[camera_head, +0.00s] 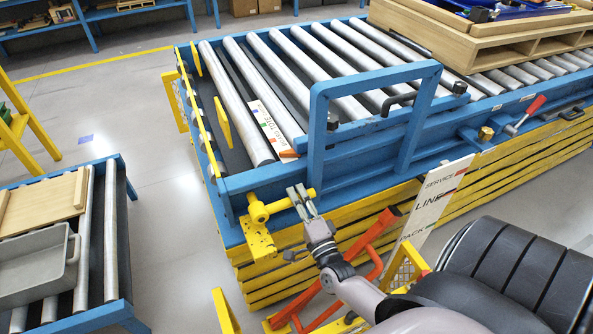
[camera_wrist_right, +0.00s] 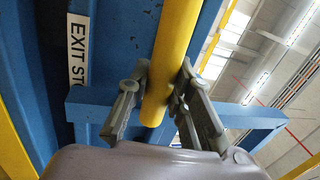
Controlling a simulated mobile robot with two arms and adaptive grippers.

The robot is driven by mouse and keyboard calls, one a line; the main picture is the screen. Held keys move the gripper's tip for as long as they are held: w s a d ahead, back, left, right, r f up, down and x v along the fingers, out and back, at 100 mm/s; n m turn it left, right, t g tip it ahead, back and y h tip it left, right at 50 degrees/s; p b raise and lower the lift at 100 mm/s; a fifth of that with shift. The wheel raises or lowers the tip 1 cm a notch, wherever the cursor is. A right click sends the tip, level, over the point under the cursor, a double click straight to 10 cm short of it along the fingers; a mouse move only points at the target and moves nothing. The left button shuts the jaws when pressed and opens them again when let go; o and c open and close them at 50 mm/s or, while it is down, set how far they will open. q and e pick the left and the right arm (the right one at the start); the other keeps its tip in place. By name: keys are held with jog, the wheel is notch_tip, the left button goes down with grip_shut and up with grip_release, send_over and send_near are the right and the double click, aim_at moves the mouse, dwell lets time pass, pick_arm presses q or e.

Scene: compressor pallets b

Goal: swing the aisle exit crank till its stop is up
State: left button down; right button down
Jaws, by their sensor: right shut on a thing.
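The yellow exit crank (camera_head: 259,211) sits at the near left corner of the blue roller conveyor (camera_head: 262,181). Its handle points right, nearly level. My right gripper (camera_head: 301,200) is shut on the handle. In the right wrist view the yellow bar (camera_wrist_right: 173,55) runs between the fingers (camera_wrist_right: 155,98). A white label reading "EXIT STO" (camera_wrist_right: 78,48), cut off, is beside it on blue metal. Yellow plates, one at the back (camera_head: 196,58) and one nearer (camera_head: 222,122), stand at the conveyor's left end; I cannot tell whether the stop is fully up. My left gripper is not in view.
A blue guard frame (camera_head: 318,110) rises just behind the handle. An orange tubular frame (camera_head: 350,258) stands close to my right arm. A wooden pallet (camera_head: 500,45) sits on the conveyor at back right. A roller cart (camera_head: 108,230) with a grey tray (camera_head: 35,272) is at left.

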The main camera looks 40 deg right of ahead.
jog(key=shift+f+m, duration=0.4)
jog(key=c, duration=1.4)
grip_release()
jog(key=v, duration=1.2)
jog(key=shift+a, duration=0.1)
jog(key=shift+f, duration=0.1)
